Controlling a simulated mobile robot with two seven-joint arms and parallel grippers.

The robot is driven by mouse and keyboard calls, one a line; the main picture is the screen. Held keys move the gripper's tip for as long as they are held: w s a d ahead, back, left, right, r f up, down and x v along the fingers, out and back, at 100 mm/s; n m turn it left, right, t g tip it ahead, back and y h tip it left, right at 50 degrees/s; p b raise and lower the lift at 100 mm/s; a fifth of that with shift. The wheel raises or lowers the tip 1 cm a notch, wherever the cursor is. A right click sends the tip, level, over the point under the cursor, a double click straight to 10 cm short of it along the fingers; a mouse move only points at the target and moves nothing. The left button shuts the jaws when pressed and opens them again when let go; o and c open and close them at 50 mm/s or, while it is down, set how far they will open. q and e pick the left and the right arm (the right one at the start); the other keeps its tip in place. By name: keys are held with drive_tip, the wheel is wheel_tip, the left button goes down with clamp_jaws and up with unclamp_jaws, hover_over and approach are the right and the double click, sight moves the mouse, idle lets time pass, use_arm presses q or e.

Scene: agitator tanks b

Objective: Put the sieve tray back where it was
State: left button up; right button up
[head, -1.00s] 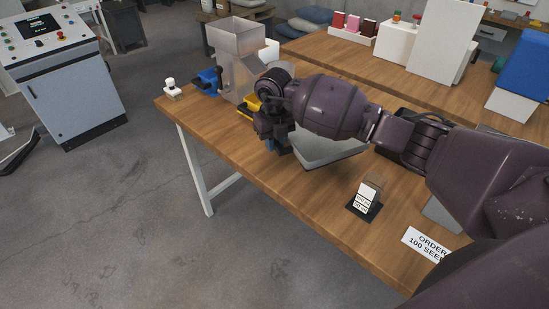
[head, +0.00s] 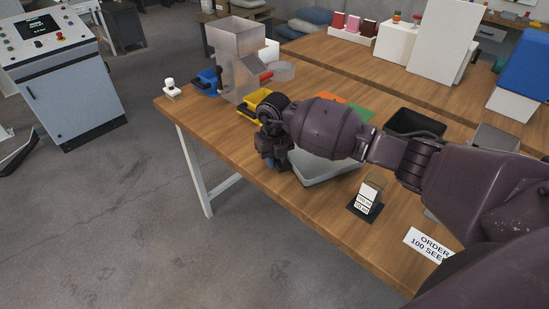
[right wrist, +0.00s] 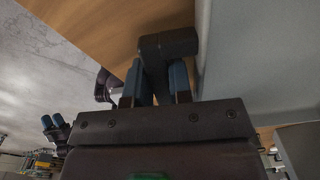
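The sieve tray (head: 335,172) seems to be the shallow light grey tray low over the wooden table, partly hidden behind my right forearm. In the right wrist view its grey wall (right wrist: 262,60) fills the right side. My right gripper (head: 272,163) is at the tray's left end. In the right wrist view the blue-padded fingers (right wrist: 162,85) are closed around a dark handle (right wrist: 168,45) beside that wall. I cannot tell whether the tray touches the table. My left gripper is outside the head view; small blue tips (right wrist: 51,121) in the right wrist view may be it.
A clear hopper machine (head: 235,60) stands at the table's far left, by a yellow bin (head: 255,103) and a blue bin (head: 208,80). A black bin (head: 415,122) is behind my forearm.

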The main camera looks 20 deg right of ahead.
drive_tip(key=o, duration=0.4)
drive_tip(key=shift+r+p, duration=0.45)
drive_tip(key=shift+r, duration=5.7)
